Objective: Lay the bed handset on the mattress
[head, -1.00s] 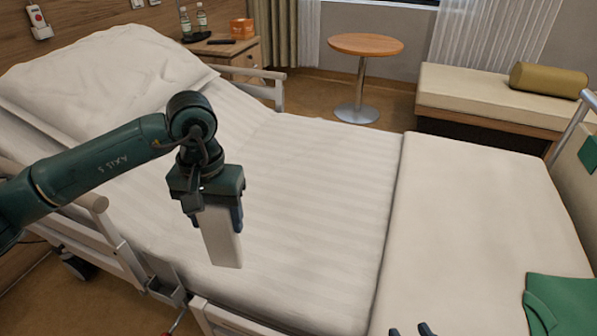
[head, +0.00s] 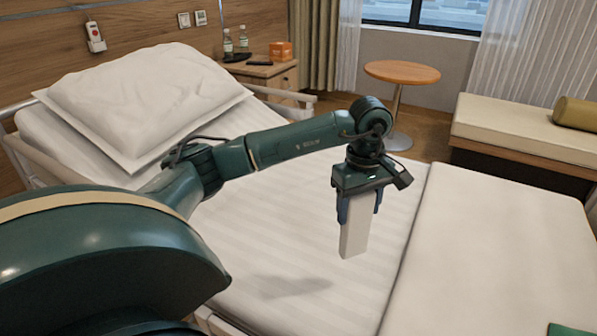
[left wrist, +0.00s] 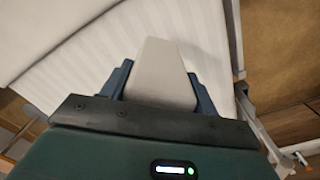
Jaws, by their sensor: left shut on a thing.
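The bed handset, a pale grey-white slab (head: 354,238), hangs long side down from my left gripper (head: 357,208). The gripper is shut on its upper part. In the left wrist view the handset (left wrist: 163,70) sits between the two blue fingers (left wrist: 160,92). The mattress (head: 300,215) has a white striped sheet and lies below. A shadow falls on the sheet to the left of the handset, and the handset looks held above the mattress, not touching it. My right gripper is not in view.
A pillow (head: 140,100) lies at the head end, and a flat pale cover (head: 500,260) lies over the foot end. A bedside cabinet with bottles and an orange box (head: 281,51), a round table (head: 402,72) and a bench (head: 520,130) stand beyond the bed. The striped sheet around the handset is clear.

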